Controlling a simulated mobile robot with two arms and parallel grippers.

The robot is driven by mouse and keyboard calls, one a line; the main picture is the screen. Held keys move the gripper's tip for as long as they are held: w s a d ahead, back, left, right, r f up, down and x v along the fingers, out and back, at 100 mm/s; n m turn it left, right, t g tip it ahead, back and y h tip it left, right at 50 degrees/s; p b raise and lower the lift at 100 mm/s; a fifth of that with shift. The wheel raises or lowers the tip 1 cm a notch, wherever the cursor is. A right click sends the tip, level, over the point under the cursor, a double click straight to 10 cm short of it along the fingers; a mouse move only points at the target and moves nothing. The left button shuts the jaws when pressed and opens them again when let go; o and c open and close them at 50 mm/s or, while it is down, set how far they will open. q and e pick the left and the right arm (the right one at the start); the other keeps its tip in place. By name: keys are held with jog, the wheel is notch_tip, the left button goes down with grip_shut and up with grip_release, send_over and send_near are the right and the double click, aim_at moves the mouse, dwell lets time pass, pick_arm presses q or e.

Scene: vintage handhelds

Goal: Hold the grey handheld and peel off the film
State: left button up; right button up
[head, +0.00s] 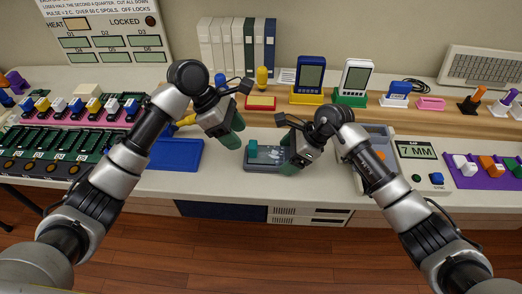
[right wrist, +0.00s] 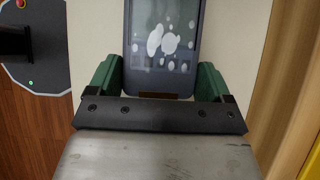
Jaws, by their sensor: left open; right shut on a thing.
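The grey handheld (head: 268,163) lies near the front of the table in the head view. Its dark body (right wrist: 190,87) shows between green fingers in the right wrist view, with its far end out of frame. The film (right wrist: 160,62) over its screen has several pale bubbles. A small brown strip (right wrist: 157,95) shows at its near edge. My right gripper (right wrist: 158,72) is shut on the handheld's sides; in the head view it (head: 270,152) comes from the right. My left gripper (head: 234,133) is open and empty, above and left of the handheld, apart from it.
A blue tray (head: 178,155) lies left of the handheld. A red and yellow block (head: 261,102) sits behind. Handhelds on a yellow stand (head: 307,97) and a green stand (head: 350,99) stand at the back. A gauge reading 7 MM (head: 417,152) is at right. The table's front edge is close.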

aim_at(253, 143)
pick_arm(q)
jog(key=shift+t, duration=0.5)
jog(key=shift+w+x, duration=0.25)
jog(key=shift+x, duration=1.05)
jog(key=shift+w+x, duration=0.3)
jog(key=shift+x, duration=0.95)
jog(key=shift+w+x, duration=0.25)
jog(key=shift+x, duration=1.05)
jog(key=shift+c, duration=0.3)
jog(key=c, duration=0.7)
jog(key=shift+r, duration=0.65)
jog(key=shift+o, duration=0.8)
jog(key=c, duration=0.3)
